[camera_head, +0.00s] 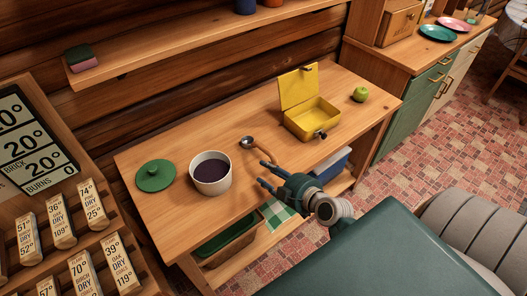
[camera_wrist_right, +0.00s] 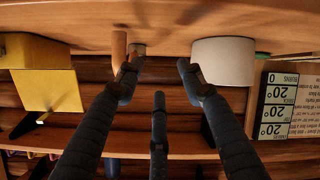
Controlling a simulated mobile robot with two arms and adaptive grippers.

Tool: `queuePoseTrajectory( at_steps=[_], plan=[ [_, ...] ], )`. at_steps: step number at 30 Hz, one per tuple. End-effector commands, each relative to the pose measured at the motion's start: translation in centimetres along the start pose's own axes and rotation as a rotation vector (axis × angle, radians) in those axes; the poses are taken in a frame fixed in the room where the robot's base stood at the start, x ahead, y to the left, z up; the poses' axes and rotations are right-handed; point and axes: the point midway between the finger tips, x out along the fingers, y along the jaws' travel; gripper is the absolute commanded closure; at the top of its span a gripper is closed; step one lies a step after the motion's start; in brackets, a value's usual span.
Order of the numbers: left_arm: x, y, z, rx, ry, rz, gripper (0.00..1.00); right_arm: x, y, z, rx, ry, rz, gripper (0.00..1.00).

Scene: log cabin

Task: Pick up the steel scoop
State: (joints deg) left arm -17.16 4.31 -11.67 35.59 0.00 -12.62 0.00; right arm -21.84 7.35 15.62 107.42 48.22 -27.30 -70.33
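The steel scoop (camera_head: 247,142) lies on the wooden table between the white pot and the yellow box. Its wooden handle (camera_head: 268,156) points toward my right gripper. My right gripper (camera_head: 264,175) is open and empty at the table's front side, its fingers just short of the handle's near end in this view. In the wrist view, which is upside down, the handle (camera_wrist_right: 119,46) shows beyond one fingertip of the spread fingers (camera_wrist_right: 157,75). I see no contact. My left gripper is not in view.
The white pot (camera_head: 211,187) with dark contents stands left of my right gripper, beside a green lid (camera_head: 155,175). An open yellow box (camera_head: 311,122) and a green apple (camera_head: 360,94) are to the right. A shelf (camera_head: 200,42) runs above the table's back.

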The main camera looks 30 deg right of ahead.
Motion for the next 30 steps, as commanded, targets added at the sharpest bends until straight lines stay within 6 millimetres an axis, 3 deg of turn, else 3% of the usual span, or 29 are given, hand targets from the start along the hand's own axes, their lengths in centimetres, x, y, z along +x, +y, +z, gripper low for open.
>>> queuePoseTrajectory(
  at_steps=[1, 3, 6, 12, 20, 30],
  plan=[
    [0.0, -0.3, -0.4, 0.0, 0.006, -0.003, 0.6, 0.2, 1.8, 0.5, -0.012, 0.008, 0.051, 0.61],
    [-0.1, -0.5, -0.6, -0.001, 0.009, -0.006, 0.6, 0.2, 3.6, 0.9, -0.028, 0.015, 0.103, 0.61],
    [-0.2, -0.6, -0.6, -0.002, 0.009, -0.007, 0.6, 1.0, 4.9, 1.1, -0.037, 0.018, 0.138, 0.61],
    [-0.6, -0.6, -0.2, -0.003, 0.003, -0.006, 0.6, 4.2, 5.5, 1.0, -0.038, 0.019, 0.141, 0.61],
    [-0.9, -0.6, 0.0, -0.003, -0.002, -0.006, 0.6, 6.3, 5.8, 0.9, -0.038, 0.018, 0.139, 0.61],
    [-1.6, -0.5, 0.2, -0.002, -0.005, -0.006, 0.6, 10.6, 6.6, 0.8, -0.039, 0.017, 0.138, 0.61]
  ],
)
